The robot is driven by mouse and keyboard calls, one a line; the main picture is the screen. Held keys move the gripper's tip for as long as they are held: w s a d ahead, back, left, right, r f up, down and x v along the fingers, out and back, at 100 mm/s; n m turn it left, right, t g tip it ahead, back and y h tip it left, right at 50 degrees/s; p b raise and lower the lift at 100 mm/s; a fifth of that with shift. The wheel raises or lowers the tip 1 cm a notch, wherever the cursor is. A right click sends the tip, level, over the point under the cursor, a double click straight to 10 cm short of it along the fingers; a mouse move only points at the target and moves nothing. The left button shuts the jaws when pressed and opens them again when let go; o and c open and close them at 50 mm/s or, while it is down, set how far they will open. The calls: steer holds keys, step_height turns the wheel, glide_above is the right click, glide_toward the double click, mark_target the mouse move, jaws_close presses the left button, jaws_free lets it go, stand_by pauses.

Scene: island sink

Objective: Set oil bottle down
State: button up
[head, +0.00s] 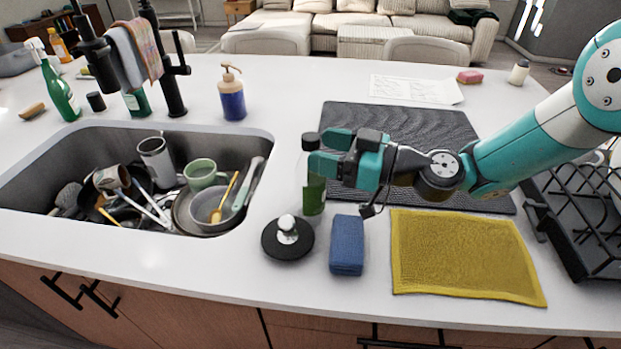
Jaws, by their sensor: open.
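The oil bottle (314,195) has a clear upper part, green contents and a dark cap (310,141). It looks upright on the white counter between the sink and the dark ribbed mat. My gripper (318,152) reaches in from the right at the height of the bottle's neck, just under the cap. Its teal fingers are open, and they hide part of the bottle's upper body. I cannot tell whether a finger still touches the bottle.
A yellow cloth (465,255) lies to the right. The sink (262,150) at left holds dishes. A soap dispenser (231,98) stands behind it. The ribbed mat (440,130) is bare.

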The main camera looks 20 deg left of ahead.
mark_target(306, 144)
steer(key=a+p, duration=0.1)
steer(key=a, duration=0.1)
steer(key=a+p, duration=0.1)
steer(key=a, duration=0.1)
steer(key=shift+s+r+p, duration=0.15)
steer(key=shift+r+p, duration=0.15)
steer(key=shift+a+f, duration=0.2)
steer(key=shift+a, duration=0.3)
jaws_close()
